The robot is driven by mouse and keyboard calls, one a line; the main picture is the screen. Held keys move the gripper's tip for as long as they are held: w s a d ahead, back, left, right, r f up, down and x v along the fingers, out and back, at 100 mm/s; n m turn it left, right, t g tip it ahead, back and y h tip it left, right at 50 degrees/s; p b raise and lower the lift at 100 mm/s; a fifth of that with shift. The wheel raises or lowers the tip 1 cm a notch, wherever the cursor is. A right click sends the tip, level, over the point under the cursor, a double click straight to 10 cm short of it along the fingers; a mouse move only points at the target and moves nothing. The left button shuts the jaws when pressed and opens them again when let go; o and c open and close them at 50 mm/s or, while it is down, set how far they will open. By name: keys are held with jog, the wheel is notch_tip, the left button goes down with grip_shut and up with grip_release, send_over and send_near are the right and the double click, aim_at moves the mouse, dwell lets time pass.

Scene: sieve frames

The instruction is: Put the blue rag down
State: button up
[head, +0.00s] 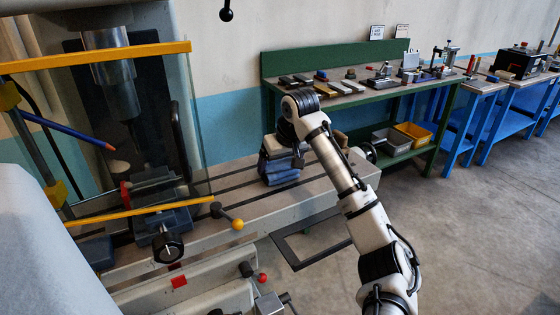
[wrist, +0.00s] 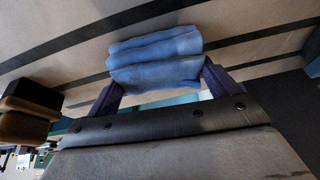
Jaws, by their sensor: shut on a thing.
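The blue rag (wrist: 155,60) is a folded bundle, held between the two fingers of my gripper (wrist: 158,84) in the wrist view. In the head view the rag (head: 280,172) shows below my gripper (head: 284,160), over the right part of the slotted grey machine table (head: 240,195). The rag is very near the table surface; I cannot tell whether it touches it. My arm hides part of the table to the right of the rag.
A milling machine with a vise (head: 155,190) and yellow-framed guard (head: 130,210) stands at left. A dark block with a brown base (wrist: 28,108) is close on the left in the wrist view. A green workbench (head: 345,95) stands behind.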

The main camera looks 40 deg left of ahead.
jog(key=o, duration=0.7)
jog(key=shift+f, duration=0.1)
jog(key=shift+f+b, duration=0.2)
jog(key=shift+b, duration=0.35)
jog(key=b+v, duration=0.1)
jog(key=v, duration=1.3)
jog(key=shift+a+r+b, duration=0.15)
jog(key=shift+a+b, duration=0.25)
jog(key=shift+s, duration=0.1)
